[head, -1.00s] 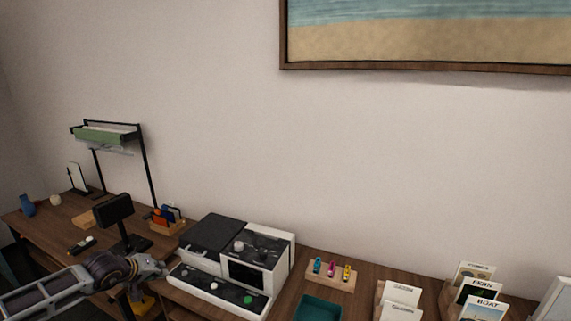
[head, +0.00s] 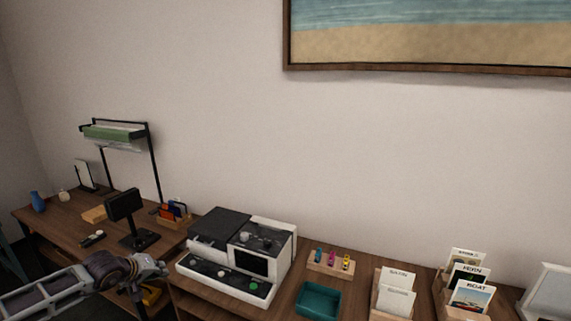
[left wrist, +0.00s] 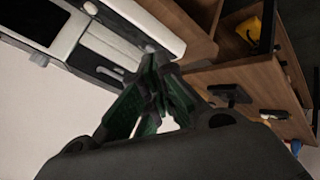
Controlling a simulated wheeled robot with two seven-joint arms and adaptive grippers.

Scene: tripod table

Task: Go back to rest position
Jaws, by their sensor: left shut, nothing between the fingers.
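My left gripper (head: 161,266) comes in from the lower left in the head view, in front of the desk and just left of the white and black machine (head: 237,257). In the left wrist view the fingers of my left gripper (left wrist: 160,62) are together and hold nothing. The machine (left wrist: 85,40) shows beyond them at the upper left there. My right gripper is in neither view.
A black stand with a screen (head: 125,207) stands behind my left arm. A teal tray (head: 318,300), a wooden holder with small coloured items (head: 331,262) and card holders (head: 463,290) lie to the right. A lamp (head: 115,133) stands far left.

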